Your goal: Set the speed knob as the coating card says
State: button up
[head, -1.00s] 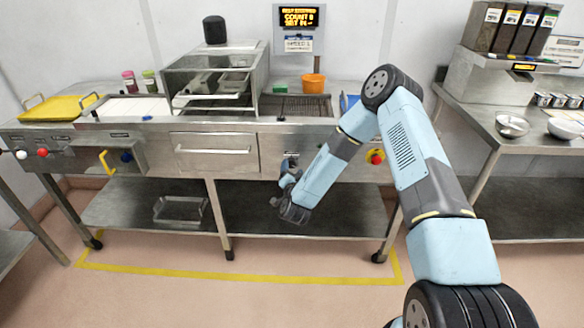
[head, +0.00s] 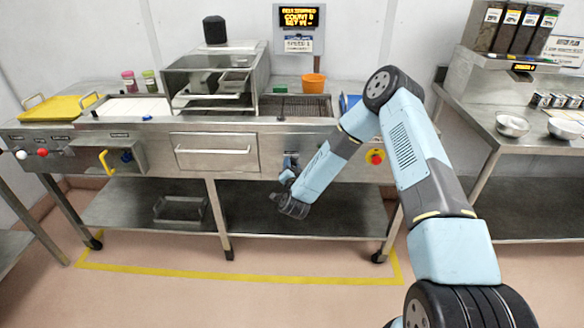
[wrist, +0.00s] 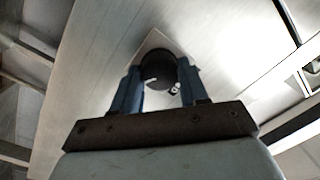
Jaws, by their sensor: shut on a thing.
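The speed knob (wrist: 156,72) is a round black knob with a white pointer mark, on a light plate on the metal front panel in the wrist view. My gripper (wrist: 158,84) has its two blue fingers on either side of the knob and is shut on it. In the head view my gripper (head: 290,172) is at the machine's front panel, right of the drawer, and my wrist hides most of the knob. The coating card (head: 299,44) appears to be the small white notice under the lit display; its writing is too small to read.
The lit display (head: 300,17) stands behind the machine. A drawer (head: 213,151) is to the left. The lower shelf (head: 330,215) is mostly clear.

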jog(key=shift+d, duration=0.1)
jog(key=c, duration=0.3)
jog(key=shift+n, duration=0.3)
jog(key=n, duration=1)
jog(key=n+h, duration=0.1)
jog(key=n, duration=0.5)
jog(key=a+n, duration=0.1)
jog(key=n, duration=0.5)
jog(key=shift+s+f+g+h, duration=0.15)
jog(key=shift+g+h, duration=0.25)
